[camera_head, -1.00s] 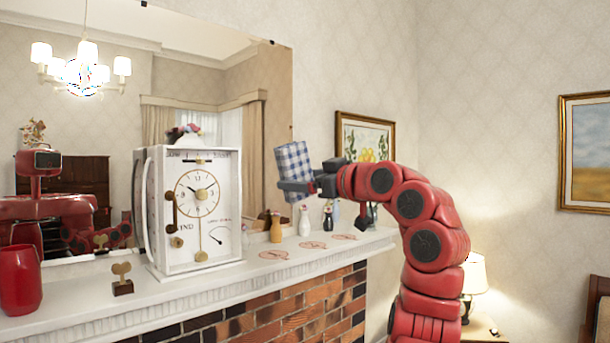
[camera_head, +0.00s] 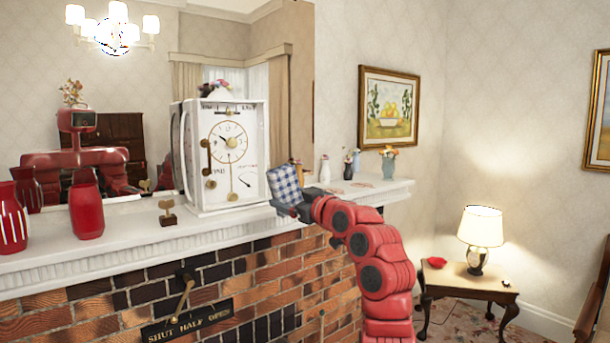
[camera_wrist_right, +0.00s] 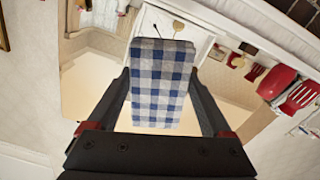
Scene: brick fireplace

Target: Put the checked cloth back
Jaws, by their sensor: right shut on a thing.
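The blue-and-white checked cloth (camera_head: 286,184) is held up at the mantel's front edge, just right of the white clock. My right gripper (camera_head: 292,202) is shut on the cloth. In the right wrist view the cloth (camera_wrist_right: 160,85) stands out between the two dark fingers (camera_wrist_right: 160,115) as a stiff folded block. My left gripper does not show directly in the head view.
The white mantel shelf (camera_head: 120,247) carries the white clock (camera_head: 225,155), a brass key on a stand (camera_head: 168,213), red vases (camera_head: 86,210) and several small vases at right. Below is brick with a damper lever (camera_head: 185,285). A side table (camera_head: 460,280) with a lamp stands at right.

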